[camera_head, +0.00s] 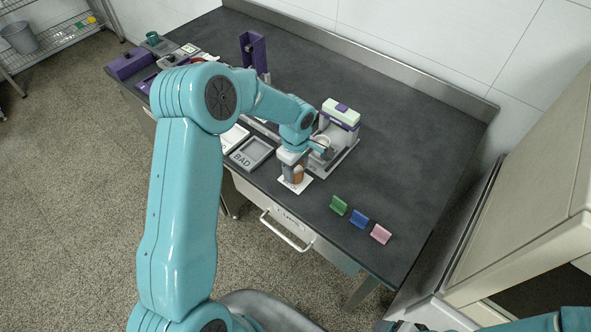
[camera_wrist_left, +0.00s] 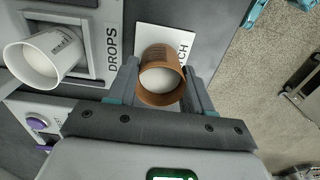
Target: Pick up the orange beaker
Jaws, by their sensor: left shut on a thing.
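The orange beaker (camera_wrist_left: 160,92) is between the two fingers of my left gripper (camera_wrist_left: 162,80) in the left wrist view, with a finger against each side. It looks upright, its open mouth faces the camera and pale contents show inside. In the head view the beaker (camera_head: 298,175) shows small beneath my left gripper (camera_head: 292,163), partly covered by it. It is over a white card (camera_wrist_left: 172,38) whose lettering ends in "CH"; whether it touches the card I cannot tell.
A white cup (camera_wrist_left: 35,62) with pale contents is at the machine's "DROPS" place, close beside the beaker. The mill (camera_head: 340,115) stands just behind. A grey "BAD" tray (camera_head: 252,153) lies to the left. Green (camera_head: 338,205), blue (camera_head: 359,219) and pink (camera_head: 381,234) holders stand at right.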

